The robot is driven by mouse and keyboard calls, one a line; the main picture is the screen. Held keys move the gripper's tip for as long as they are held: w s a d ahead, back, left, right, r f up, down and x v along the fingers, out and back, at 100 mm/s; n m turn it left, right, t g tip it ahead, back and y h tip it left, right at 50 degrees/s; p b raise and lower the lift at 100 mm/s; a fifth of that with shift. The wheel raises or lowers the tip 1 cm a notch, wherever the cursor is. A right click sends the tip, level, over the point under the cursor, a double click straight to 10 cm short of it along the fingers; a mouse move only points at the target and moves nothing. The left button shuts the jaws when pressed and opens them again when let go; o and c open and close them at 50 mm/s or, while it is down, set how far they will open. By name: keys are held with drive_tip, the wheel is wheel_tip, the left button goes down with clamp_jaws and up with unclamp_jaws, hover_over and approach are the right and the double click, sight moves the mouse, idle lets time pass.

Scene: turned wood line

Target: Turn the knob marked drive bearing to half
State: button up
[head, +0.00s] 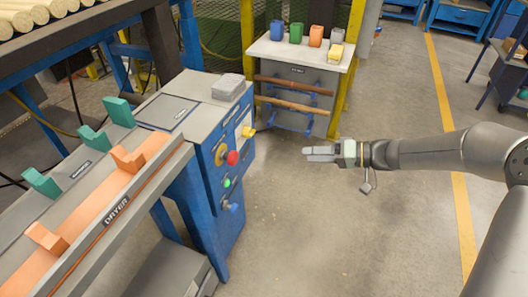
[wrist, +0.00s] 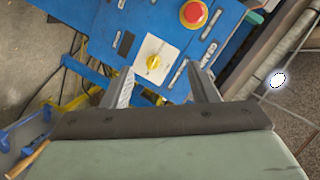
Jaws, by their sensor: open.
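A blue control panel (head: 236,150) on the machine at left carries a yellow knob (head: 249,132), a red button (head: 232,158), a green button (head: 227,183) and a blue knob (head: 231,207). In the wrist view the yellow knob (wrist: 153,62) sits on a white square plate, with the red button (wrist: 193,13) above right. The labels are too small to read, so I cannot tell which knob is marked drive bearing. My gripper (head: 306,154) is open and empty, apart from the panel on its right. In the wrist view its fingers (wrist: 160,70) frame the yellow knob from a distance.
A grey cabinet (head: 299,77) behind has colored blocks on top and wooden rods on its front. An orange-lined chute (head: 100,205) with green and orange brackets runs at the left. A grey box (head: 228,86) sits on the machine top. The floor around my gripper is clear.

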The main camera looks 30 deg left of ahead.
drive_tip(key=w+a+f+y+b, duration=0.2)
drive_tip(key=w+a+f+y, duration=0.1)
drive_tip(key=w+f, duration=0.15)
drive_tip(key=t+b, duration=0.1)
drive_tip(key=b, duration=0.3)
approach(249, 133)
drive_tip(key=w+f+x, duration=0.1)
drive_tip(key=x, duration=0.7)
drive_tip(key=shift+a, duration=0.3)
drive_tip(key=shift+s, duration=0.1)
drive_tip(key=c, duration=1)
